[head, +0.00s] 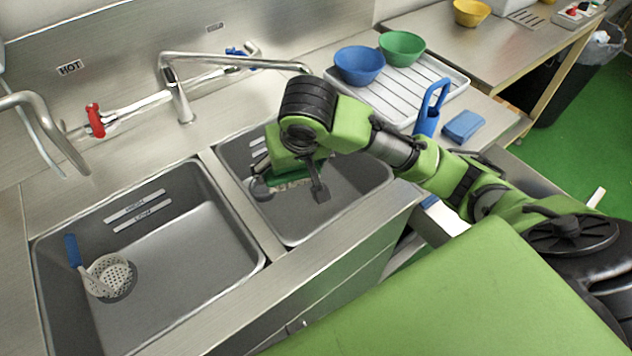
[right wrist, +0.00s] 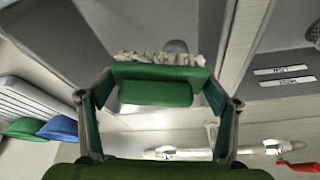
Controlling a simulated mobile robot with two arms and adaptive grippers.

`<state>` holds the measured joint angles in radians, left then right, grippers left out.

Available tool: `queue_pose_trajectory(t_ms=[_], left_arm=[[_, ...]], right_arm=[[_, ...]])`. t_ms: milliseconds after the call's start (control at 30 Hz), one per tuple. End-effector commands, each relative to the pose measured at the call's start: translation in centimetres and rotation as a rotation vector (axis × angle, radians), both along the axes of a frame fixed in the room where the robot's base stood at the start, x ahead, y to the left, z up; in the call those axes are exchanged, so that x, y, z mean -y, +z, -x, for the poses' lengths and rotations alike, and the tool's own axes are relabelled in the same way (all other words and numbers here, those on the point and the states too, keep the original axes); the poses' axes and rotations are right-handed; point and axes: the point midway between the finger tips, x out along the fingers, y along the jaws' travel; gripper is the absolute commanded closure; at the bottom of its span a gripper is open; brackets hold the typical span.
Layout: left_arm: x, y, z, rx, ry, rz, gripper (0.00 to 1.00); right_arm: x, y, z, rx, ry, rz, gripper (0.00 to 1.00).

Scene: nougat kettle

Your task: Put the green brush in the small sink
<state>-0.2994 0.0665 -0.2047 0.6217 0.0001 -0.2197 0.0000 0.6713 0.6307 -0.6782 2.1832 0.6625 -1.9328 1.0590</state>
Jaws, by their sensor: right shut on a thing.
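The small sink (head: 345,190) is the right-hand grey basin in the head view. My right gripper (head: 290,178) is over its opening, pointing down. It is shut on the green brush (head: 288,184), which shows only partly beneath it. In the right wrist view, the green brush (right wrist: 155,88) sits between the two fingers, with a row of pale bristles along its far edge. I cannot tell whether the brush touches the basin floor. My left gripper is not in view.
A larger sink (head: 215,225) on the left holds a blue-handled strainer (head: 110,274). A faucet (head: 178,95) reaches over behind the small sink. A ribbed drainboard (head: 398,92) with a blue bowl (head: 359,65) and green bowl (head: 402,48) stands at the back right, near a blue sponge (head: 463,126).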

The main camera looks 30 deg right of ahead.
Motion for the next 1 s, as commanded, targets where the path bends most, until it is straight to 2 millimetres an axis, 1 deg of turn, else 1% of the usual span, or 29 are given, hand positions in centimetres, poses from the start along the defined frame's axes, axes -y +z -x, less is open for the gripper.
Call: queue_pose_trajectory(t_ms=[33, 133, 233, 333, 500, 667, 700, 800, 900, 1000], left_arm=[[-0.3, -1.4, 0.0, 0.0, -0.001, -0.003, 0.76], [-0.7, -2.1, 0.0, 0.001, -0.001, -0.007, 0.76], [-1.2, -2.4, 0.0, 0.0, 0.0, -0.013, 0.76], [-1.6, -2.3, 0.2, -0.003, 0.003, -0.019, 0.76], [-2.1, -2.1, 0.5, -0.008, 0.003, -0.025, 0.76], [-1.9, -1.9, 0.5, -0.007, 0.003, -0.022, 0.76], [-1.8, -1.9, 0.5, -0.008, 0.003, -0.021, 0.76], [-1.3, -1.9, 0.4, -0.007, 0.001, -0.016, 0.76], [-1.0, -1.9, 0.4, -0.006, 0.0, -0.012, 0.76], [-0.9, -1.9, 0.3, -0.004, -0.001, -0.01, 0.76]], right_arm=[[0.0, -2.6, 0.1, -0.012, -0.024, -0.004, 0.46], [0.5, -4.9, 0.0, -0.021, -0.067, 0.005, 0.46], [1.1, -6.1, -0.2, -0.025, -0.094, 0.012, 0.46], [2.1, -6.8, -1.1, -0.027, -0.103, 0.019, 0.46], [4.7, -8.4, -4.1, -0.028, -0.105, 0.02, 0.46], [7.2, -10.1, -7.2, -0.026, -0.104, 0.019, 0.46], [7.5, -11.1, -7.6, -0.029, -0.103, 0.018, 0.46], [8.4, -13.1, -8.8, -0.028, -0.102, 0.018, 0.46], [9.2, -14.4, -9.7, -0.026, -0.1, 0.018, 0.46], [9.5, -15.2, -10.2, -0.024, -0.099, 0.015, 0.46]])
